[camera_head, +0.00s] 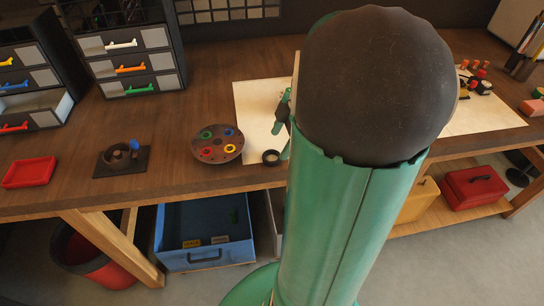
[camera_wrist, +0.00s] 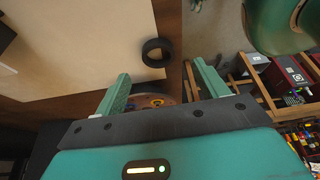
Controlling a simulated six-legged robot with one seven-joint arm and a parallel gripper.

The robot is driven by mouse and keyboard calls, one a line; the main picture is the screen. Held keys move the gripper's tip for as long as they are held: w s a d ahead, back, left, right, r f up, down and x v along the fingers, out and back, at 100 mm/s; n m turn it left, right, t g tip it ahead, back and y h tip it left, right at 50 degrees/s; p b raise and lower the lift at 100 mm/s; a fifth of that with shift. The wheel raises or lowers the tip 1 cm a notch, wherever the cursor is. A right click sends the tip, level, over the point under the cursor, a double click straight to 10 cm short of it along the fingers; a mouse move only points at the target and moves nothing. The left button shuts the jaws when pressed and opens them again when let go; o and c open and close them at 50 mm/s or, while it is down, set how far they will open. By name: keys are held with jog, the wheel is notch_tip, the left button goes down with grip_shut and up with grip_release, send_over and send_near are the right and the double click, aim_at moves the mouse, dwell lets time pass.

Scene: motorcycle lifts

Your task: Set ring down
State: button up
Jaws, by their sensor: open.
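A black ring (camera_head: 271,157) lies flat by the table's front edge, at the near edge of the cream sheet (camera_head: 257,104). In the wrist view the ring (camera_wrist: 157,52) shows just beyond the fingertips, clear of both fingers. My gripper (camera_wrist: 161,72) is open with nothing between its fingers. In the head view my arm hides most of the gripper; green finger parts show close to the ring. A round brown tray (camera_head: 218,155) with small green, blue, red and yellow rings stands left of the black ring.
A dark square base with a round pot (camera_head: 120,157) and a red tray (camera_head: 30,172) stand farther left. Drawer cabinets (camera_head: 130,62) stand at the back left. A blue open drawer (camera_head: 205,243) is below the table. Bare wood lies between the pot and the round tray.

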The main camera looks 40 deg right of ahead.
aim_at(271, 160)
jog(key=x, duration=0.5)
jog(key=shift+d+f, duration=0.1)
jog(key=shift+d, duration=0.15)
jog(key=c, duration=1.2)
jog(key=shift+r, duration=0.3)
